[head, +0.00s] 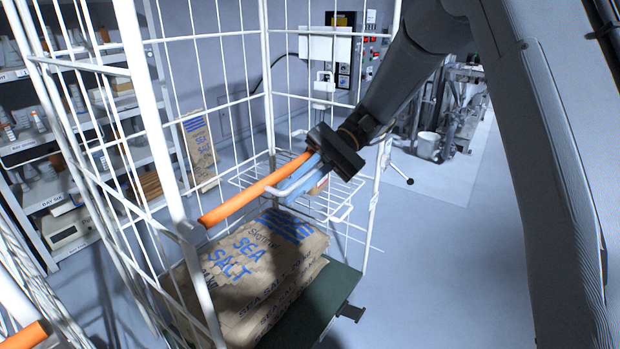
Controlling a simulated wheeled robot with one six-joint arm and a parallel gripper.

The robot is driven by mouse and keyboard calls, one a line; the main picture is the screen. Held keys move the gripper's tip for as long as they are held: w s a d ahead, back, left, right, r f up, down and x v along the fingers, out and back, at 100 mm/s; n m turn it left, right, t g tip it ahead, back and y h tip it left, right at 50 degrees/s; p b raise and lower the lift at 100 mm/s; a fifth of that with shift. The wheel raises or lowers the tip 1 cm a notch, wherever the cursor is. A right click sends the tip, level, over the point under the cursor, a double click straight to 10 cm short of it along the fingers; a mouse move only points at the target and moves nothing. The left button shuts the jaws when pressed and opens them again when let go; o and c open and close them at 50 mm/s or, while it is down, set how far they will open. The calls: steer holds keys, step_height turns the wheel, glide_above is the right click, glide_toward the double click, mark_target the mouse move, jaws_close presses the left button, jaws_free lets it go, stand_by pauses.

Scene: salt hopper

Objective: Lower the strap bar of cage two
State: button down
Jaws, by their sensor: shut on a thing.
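A white wire cage (267,75) stands in front of me; I see no number on it. Its orange strap bar (250,190) slants across the open front, above the sacks, from the left post up to my gripper. My gripper (302,176) is shut on the right end of this bar, near the cage's right post. Its dark body and the blue fingers partly hide that end. A pale bent rod shows beside the fingers. Salt sacks (262,262) lie stacked on the cage's dark green base (318,303).
Another orange bar (25,335) and white cage wires show at the lower left. Shelves with jars (60,140) stand on the left. A paper sack (199,148) stands behind the cage. Machinery and a white bucket (428,145) are at the back right. The floor (440,260) right of the cage is clear.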

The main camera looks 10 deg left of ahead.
steer(key=shift+s+f, duration=0.1)
steer(key=shift+f, duration=0.2)
steer(key=c, duration=2.1)
jaws_free()
steer(key=b+v, duration=0.3)
steer(key=v, duration=0.4)
steer(key=shift+w+d+r, duration=0.15)
steer(key=shift+w+d, duration=0.05)
steer(key=shift+w, duration=0.1)
steer(key=shift+d, duration=0.1)
